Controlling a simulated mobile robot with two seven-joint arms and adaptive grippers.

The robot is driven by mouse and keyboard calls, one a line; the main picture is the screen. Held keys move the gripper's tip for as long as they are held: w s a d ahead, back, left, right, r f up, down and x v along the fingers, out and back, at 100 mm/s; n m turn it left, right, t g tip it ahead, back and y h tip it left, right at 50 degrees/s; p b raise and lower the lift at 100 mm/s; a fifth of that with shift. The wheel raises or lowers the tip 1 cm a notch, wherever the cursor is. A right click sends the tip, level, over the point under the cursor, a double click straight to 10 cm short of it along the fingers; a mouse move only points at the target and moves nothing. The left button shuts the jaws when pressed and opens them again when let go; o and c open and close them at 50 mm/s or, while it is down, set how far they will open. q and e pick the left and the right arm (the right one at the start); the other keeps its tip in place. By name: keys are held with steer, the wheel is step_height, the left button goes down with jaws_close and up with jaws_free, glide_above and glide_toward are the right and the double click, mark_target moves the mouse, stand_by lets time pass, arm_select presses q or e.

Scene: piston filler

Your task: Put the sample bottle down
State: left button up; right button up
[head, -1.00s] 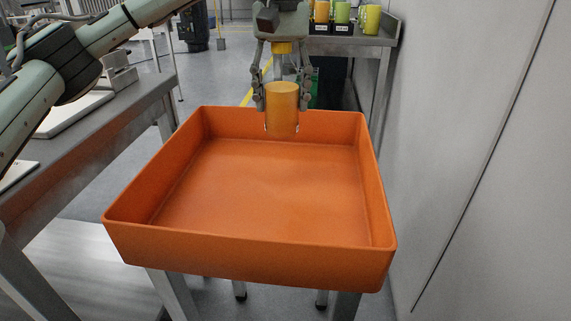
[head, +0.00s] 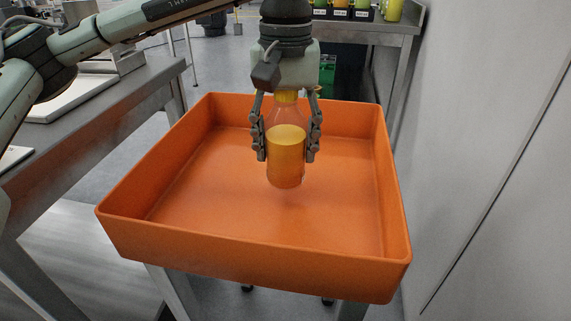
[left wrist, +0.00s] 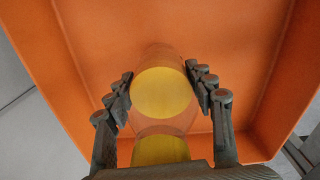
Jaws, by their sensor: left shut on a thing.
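The sample bottle (head: 286,165) is clear with a yellow cap and is partly filled with orange-yellow liquid. My left gripper (head: 287,150) points down and is shut on its sides, holding it upright over the orange tray (head: 240,252). The bottle's base seems a little above the tray floor; I cannot tell the exact gap. In the left wrist view the bottle (left wrist: 163,92) is between the two fingers of my left gripper (left wrist: 163,88), with the tray floor (left wrist: 110,35) beyond it. My right gripper is not in view.
The tray is otherwise empty and has raised walls on all sides. A grey bench (head: 130,100) stands at left, a white wall (head: 490,150) at right. A back table (head: 385,35) holds several coloured containers (head: 340,8).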

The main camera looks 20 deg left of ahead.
mark_target(287, 99)
arm_select(q)
step_height(287, 99, down, 4)
steer(key=shift+r, duration=0.1)
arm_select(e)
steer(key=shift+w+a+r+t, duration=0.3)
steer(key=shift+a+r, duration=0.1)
arm_select(q)
steer(key=shift+f, duration=0.2)
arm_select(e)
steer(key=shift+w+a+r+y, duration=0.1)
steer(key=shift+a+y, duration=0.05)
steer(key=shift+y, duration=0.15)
arm_select(q)
steer(key=o, duration=1.6)
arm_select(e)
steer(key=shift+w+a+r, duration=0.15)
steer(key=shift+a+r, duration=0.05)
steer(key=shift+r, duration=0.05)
arm_select(q)
step_height(287, 99, up, 12)
steer(key=shift+r+p, duration=0.1)
steer(key=shift+p, duration=0.3)
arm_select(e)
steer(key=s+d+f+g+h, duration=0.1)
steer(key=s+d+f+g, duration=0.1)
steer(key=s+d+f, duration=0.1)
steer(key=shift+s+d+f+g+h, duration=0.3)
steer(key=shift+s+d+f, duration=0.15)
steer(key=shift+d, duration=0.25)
